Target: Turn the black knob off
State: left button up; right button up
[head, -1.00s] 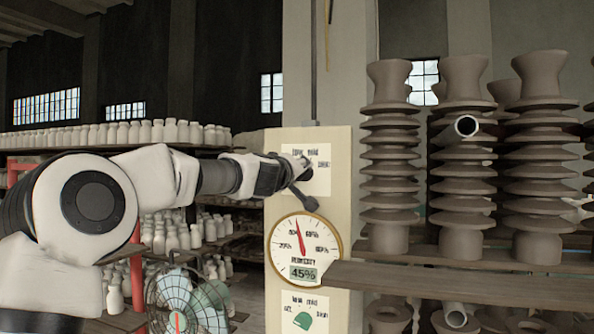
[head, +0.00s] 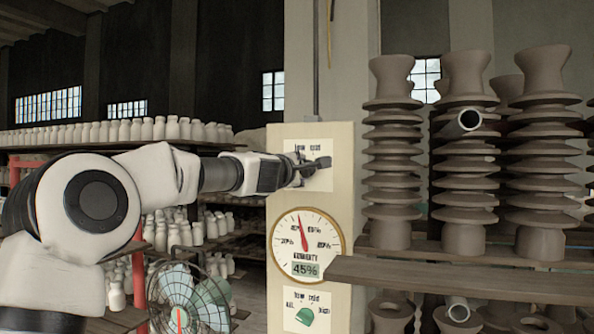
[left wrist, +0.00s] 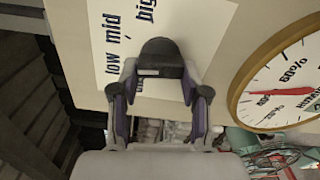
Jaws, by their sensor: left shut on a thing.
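In the head view my left gripper (head: 308,171) is at the upper label (head: 321,181) on the cream panel and hides most of the knob. The "off" mark and the knob's pointer are not clear. My right gripper is not in view.
A round humidity gauge (head: 334,245) reading 45% is just below on the cream panel (head: 342,150). A green knob (head: 305,318) on another label is under it. A fan (head: 185,298) stands at lower left. Stacked clay insulators (head: 392,160) and a plank (head: 450,280) are at right.

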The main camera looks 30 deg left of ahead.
pick_arm(q)
jog(key=n, duration=0.4)
jog(key=n+b, duration=0.1)
jog(key=n, duration=0.6)
jog(key=shift+w+d+n, duration=0.25)
jog(key=shift+n, duration=0.15)
jog(key=o, duration=1.1)
jog(key=shift+o, duration=0.2)
jog(key=shift+w+f+b, duration=0.1)
jog(key=shift+b, duration=0.2)
